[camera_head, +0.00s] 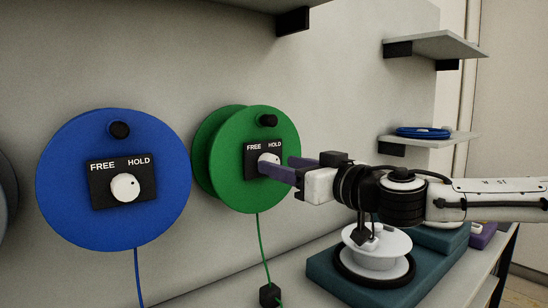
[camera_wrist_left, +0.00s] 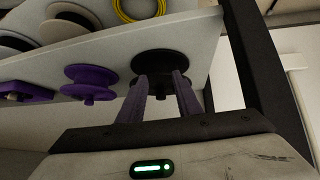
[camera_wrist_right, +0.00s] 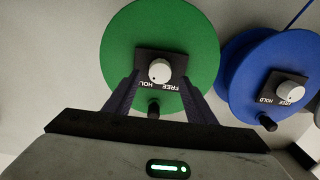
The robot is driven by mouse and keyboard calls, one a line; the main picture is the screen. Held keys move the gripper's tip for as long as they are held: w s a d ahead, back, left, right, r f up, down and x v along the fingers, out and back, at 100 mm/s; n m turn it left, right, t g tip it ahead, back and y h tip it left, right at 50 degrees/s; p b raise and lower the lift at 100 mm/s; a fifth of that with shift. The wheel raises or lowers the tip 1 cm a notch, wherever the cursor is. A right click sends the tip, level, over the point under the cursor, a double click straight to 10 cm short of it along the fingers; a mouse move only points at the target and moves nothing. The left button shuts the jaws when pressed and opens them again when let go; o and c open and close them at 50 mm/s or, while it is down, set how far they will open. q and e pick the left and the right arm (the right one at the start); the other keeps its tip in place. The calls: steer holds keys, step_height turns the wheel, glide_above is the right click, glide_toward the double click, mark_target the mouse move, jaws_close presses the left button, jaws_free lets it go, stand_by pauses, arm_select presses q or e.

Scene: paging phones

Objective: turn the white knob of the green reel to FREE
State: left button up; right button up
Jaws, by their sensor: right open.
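The green reel (camera_head: 225,185) is mounted on the wall. Its white knob (camera_head: 266,160) sits on a black plate (camera_head: 251,158) marked FREE on the left and HOLD on the right. My right gripper (camera_head: 283,169) is open, its purple fingers reaching toward the plate and partly covering the knob. In the right wrist view the green reel's knob (camera_wrist_right: 160,71) shows between the two fingertips, with gaps on both sides. I cannot tell where the knob points. My left gripper (camera_wrist_left: 162,85) shows only in the left wrist view; its fingers are apart and empty.
A blue reel (camera_head: 70,205) with its own white knob (camera_head: 125,187) hangs to the left. A green cord (camera_head: 261,240) drops to a black block (camera_head: 270,295). A white spool (camera_head: 376,250) stands on a teal base (camera_head: 330,277) below my right arm. Shelves are at the right.

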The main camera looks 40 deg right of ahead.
steer(key=shift+w+d+r+p, duration=0.1)
steer(key=shift+w+p, duration=0.3)
steer(key=shift+w, duration=0.8)
arm_select(q)
steer(key=shift+w+d+r, duration=0.1)
steer(key=shift+w+r, duration=0.55)
steer(key=shift+r, duration=0.35)
arm_select(e)
steer(key=shift+w+d, duration=0.1)
steer(key=shift+w, duration=0.5)
arm_select(q)
steer(key=shift+f, duration=0.1)
arm_select(e)
steer(key=shift+c, duration=0.4)
steer(key=c, duration=1)
arm_select(q)
steer(key=shift+s+f, duration=0.1)
steer(key=shift+s, duration=0.15)
arm_select(e)
steer(key=shift+o, duration=0.2)
